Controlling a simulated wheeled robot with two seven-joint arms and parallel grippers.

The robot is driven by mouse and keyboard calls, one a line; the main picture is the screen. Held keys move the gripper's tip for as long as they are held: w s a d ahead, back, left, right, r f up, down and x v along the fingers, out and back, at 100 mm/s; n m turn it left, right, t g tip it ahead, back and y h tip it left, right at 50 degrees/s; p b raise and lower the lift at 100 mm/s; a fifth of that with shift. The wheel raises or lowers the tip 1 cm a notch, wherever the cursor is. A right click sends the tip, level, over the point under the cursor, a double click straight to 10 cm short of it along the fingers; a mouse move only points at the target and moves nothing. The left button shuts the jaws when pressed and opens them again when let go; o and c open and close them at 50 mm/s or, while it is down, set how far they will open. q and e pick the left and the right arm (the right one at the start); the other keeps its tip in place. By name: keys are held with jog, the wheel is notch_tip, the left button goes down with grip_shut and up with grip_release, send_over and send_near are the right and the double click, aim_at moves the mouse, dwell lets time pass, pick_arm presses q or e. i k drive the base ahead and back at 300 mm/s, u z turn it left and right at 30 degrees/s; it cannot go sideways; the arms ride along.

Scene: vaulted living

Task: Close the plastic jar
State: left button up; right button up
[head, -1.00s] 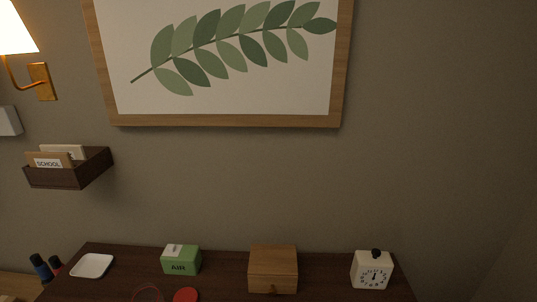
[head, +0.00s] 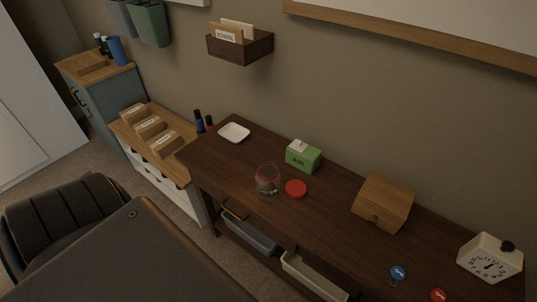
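A clear plastic jar (head: 267,182) with a reddish rim stands upright near the front edge of the dark wooden table. Its top looks open, and something small lies inside at the bottom. A red round lid (head: 296,189) lies on the table just to the right of the jar, apart from it or nearly touching. Neither of my grippers is in the head view.
On the dark table (head: 335,215) are a white dish (head: 234,132), a green AIR box (head: 303,156), a wooden box (head: 382,204), a clock (head: 489,258) and two round tags (head: 398,272). A dark chair (head: 75,225) stands front left.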

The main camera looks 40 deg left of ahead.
aim_at(268, 181)
jog(key=k, duration=0.5)
jog(key=u, duration=0.75)
jog(key=i, duration=0.45)
jog(key=u, duration=0.3)
